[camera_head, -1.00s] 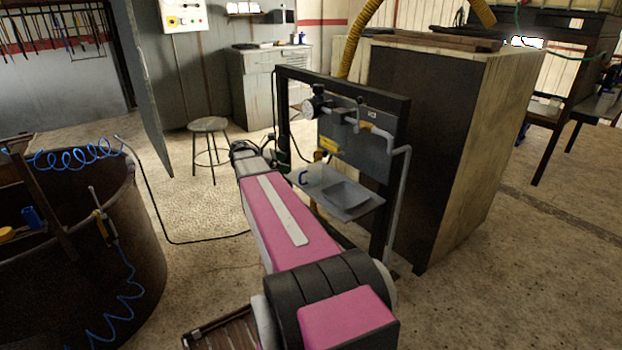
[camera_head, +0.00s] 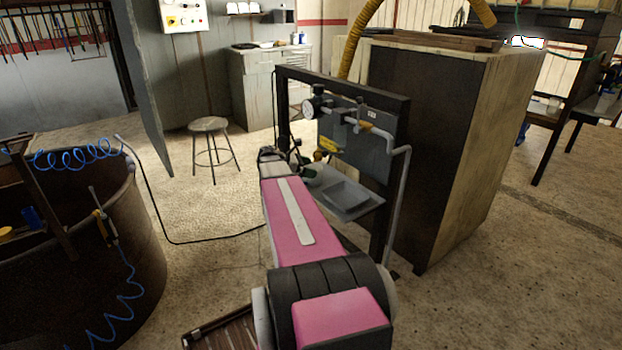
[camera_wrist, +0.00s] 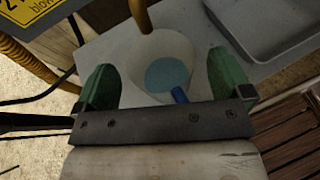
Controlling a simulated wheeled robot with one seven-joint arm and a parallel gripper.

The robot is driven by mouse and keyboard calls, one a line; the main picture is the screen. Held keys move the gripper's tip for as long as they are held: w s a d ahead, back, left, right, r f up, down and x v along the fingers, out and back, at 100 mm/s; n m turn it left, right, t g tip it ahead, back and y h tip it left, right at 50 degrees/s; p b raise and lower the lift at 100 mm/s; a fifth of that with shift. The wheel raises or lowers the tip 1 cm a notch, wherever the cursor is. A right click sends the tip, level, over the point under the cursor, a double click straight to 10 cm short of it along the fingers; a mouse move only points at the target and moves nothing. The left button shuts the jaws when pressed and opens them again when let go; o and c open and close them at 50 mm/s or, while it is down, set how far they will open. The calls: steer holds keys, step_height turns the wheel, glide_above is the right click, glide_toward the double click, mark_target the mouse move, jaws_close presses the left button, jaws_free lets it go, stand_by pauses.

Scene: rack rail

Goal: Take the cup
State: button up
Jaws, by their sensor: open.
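The cup (camera_wrist: 148,52) shows in the wrist view as a pale round vessel seen from above, with a blue inside and a blue handle (camera_wrist: 179,95) pointing toward my gripper. It stands on a grey metal shelf (camera_wrist: 100,50). My gripper (camera_wrist: 160,62) is open, with one green finger on each side of the cup. I cannot tell whether either finger touches it.
A brownish spout (camera_wrist: 140,15) hangs close above the cup. A sunken basin (camera_wrist: 265,25) lies to its right. In the head view a dark frame (camera_head: 398,130) with pipes and a gauge (camera_head: 308,108) surrounds the shelf. A stool (camera_head: 208,125) stands behind, left.

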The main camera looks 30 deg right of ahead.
steer(key=shift+d, duration=0.15)
steer(key=c, duration=1.4)
